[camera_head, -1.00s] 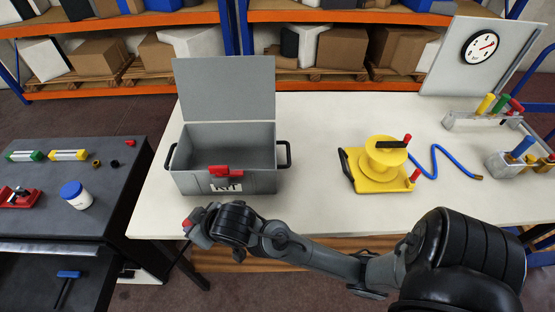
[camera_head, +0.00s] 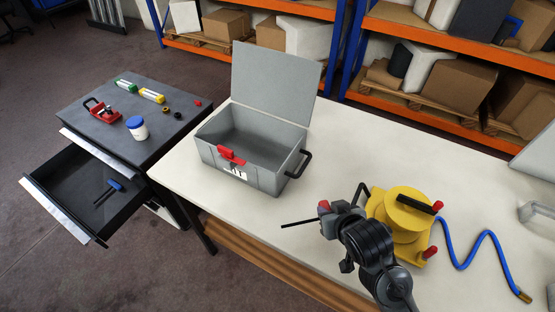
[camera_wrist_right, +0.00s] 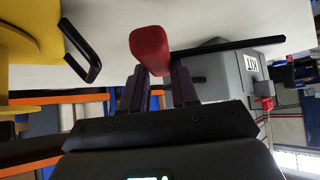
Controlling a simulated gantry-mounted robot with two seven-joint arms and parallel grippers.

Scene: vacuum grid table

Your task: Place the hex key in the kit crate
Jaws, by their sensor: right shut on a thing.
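The hex key has a red handle (camera_wrist_right: 150,50) and a thin dark shaft (camera_head: 299,222). My right gripper (camera_head: 327,212) is shut on it, and the shaft points left in the head view. The grey kit crate (camera_head: 272,178) stands on the white table with its lid up, a red latch and a label on its front. Its inside looks empty from here. The gripper is apart from the crate, to its front right. The crate also shows behind the shaft in the wrist view (camera_wrist_right: 215,78). My left gripper is not in view.
A yellow reel (camera_head: 402,215) with a blue hose (camera_head: 465,260) stands close to my right gripper. A dark cabinet (camera_head: 180,118) at left carries a white jar and small parts. Its open drawer (camera_head: 70,190) holds a blue-handled tool. Clear tabletop lies before the crate.

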